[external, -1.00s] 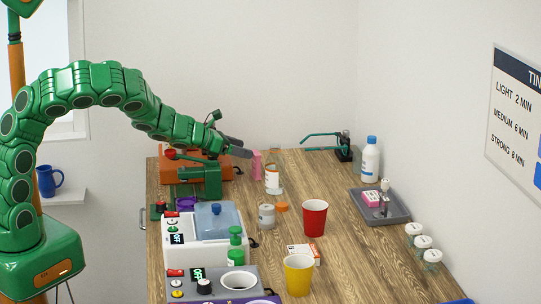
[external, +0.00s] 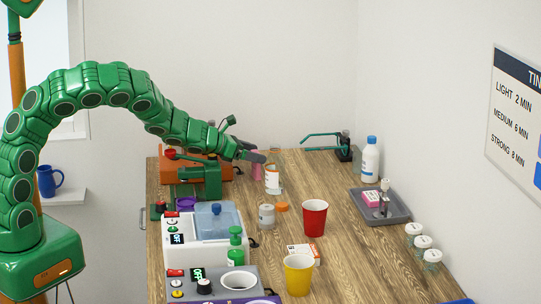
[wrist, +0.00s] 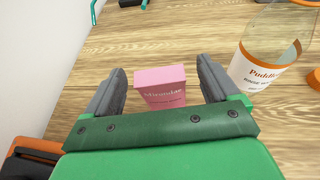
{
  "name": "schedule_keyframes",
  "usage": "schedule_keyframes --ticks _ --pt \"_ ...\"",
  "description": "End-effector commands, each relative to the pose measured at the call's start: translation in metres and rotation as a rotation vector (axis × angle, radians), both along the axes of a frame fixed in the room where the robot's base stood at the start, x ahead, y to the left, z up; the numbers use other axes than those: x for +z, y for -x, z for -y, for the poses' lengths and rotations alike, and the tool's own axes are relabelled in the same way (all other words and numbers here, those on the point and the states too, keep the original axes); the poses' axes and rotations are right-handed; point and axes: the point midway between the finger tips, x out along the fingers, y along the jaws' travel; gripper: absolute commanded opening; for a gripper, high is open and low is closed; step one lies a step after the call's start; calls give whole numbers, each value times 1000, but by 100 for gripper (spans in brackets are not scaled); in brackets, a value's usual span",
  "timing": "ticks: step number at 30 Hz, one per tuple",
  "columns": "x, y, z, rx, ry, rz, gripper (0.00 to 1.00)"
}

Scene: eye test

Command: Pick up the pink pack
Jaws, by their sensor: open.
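The pink pack (wrist: 161,86) stands upright on the wooden table in the wrist view, with printed lettering on its front. My gripper (wrist: 161,72) is open, with one grey finger on each side of the pack. A small gap shows between the pack and each finger. In the external view, the pack (external: 257,172) is partly hidden by my gripper (external: 256,154) at the far end of the table. The pack's lower part is hidden by my gripper body in the wrist view.
A clear bottle with an orange-and-white label (wrist: 264,62) stands close to the right of the pack. An orange machine (external: 215,171) is to its left. A grey tray (external: 399,216) with another pink item (external: 371,199) is at the right. A red cup (external: 314,218) stands nearer.

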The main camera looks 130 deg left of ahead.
Motion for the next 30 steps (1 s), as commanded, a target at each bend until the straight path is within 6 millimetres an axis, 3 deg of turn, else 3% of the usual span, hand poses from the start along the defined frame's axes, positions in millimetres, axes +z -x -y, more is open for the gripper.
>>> schedule_keyframes --ticks 9,18,27,30 --pt "-10 -14 -20 -2 0 1 88" --pt "-11 -15 -23 0 0 0 88" --pt "-11 -15 -23 0 0 0 44" --pt "-11 -15 -23 0 0 0 33"
